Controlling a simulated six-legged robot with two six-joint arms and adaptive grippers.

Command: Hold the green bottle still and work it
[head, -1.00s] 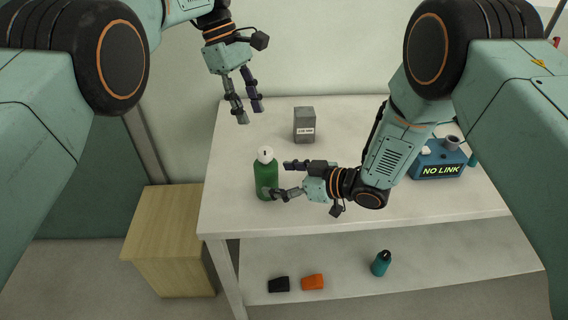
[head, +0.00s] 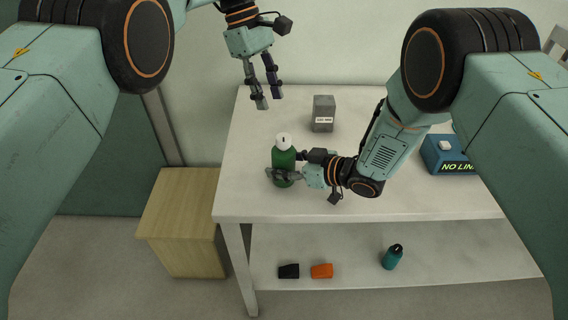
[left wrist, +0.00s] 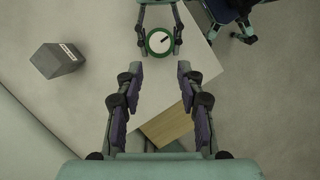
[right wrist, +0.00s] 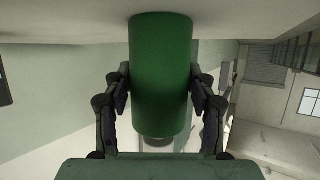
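The green bottle (head: 284,160) with a white cap (head: 283,140) stands upright near the table's left front part. My right gripper (head: 284,170) has a finger on each side of its body. In the right wrist view both fingers press against the bottle (right wrist: 161,70). The left wrist view looks down on the bottle's white top (left wrist: 160,41), which bears a dark mark and has a green rim around it. My left gripper (head: 269,103) is open and empty, higher than the bottle and apart from it; its fingers (left wrist: 155,88) are spread in its own view.
A grey labelled block (head: 323,112) stands behind the bottle on the white table (head: 420,205). A blue box with a lit sign (head: 445,157) is at right. Black (head: 289,271) and orange (head: 322,271) pieces and a teal bottle (head: 392,257) lie below. A wooden cabinet (head: 180,220) stands left.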

